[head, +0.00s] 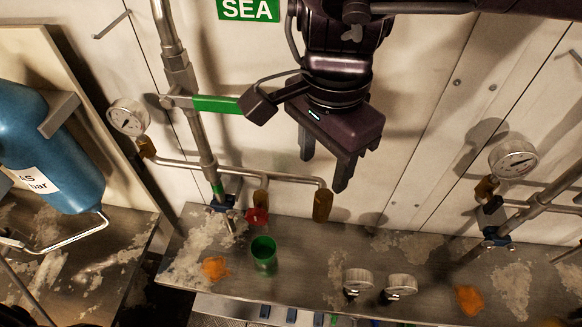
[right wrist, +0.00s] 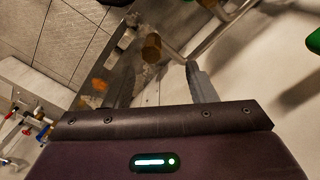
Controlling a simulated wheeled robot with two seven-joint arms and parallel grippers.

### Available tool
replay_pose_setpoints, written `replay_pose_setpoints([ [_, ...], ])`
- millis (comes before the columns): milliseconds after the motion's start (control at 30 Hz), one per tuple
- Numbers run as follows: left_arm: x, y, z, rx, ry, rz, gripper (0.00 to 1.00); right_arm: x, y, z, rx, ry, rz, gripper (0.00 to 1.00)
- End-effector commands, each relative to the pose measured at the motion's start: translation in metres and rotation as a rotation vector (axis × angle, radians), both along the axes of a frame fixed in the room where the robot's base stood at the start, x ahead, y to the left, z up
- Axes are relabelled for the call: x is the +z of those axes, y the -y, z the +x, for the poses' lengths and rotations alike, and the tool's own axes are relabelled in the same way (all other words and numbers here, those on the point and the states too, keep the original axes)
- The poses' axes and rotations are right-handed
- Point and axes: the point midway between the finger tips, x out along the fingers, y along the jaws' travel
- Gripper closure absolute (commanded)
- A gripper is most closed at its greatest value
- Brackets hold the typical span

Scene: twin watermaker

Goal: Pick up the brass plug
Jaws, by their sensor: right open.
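Two brass-coloured cylinders hang from the thin pipe on the wall: the right one (head: 322,206) at the pipe's end and a smaller left one (head: 261,195). I cannot tell for sure which is the brass plug. My right gripper (head: 323,174) is open and empty, its fingers pointing down, just above the right cylinder in the head view. In the right wrist view a brass cylinder (right wrist: 152,47) on a pipe shows beyond the open fingers of this gripper (right wrist: 160,78), apart from them. My left gripper is not in view.
A metal shelf (head: 330,250) runs below, with a green cup (head: 264,256), a red knob (head: 257,216) and two gauges (head: 358,281). A vertical pipe with a green-handled valve (head: 216,104) stands left of my gripper. A blue tank (head: 45,140) is at far left.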

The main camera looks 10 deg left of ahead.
Motion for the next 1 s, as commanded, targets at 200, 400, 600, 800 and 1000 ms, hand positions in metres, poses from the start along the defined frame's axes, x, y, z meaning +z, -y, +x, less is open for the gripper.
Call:
replay_pose_setpoints([
  [200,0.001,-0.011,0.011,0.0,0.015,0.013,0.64,-0.017,0.003,-0.001,0.0,-0.004,-0.005,0.49],
  [400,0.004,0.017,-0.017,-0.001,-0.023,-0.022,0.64,-0.036,0.003,-0.004,0.001,-0.004,-0.004,0.49],
  [600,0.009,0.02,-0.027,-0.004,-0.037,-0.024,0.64,-0.064,0.003,-0.007,0.0,-0.004,-0.004,0.49],
  [800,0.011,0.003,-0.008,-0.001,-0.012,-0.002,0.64,-0.076,0.003,-0.007,0.0,0.001,-0.004,0.49],
  [1000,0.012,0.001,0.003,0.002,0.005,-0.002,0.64,-0.076,0.003,-0.007,-0.001,0.001,-0.003,0.52],
])
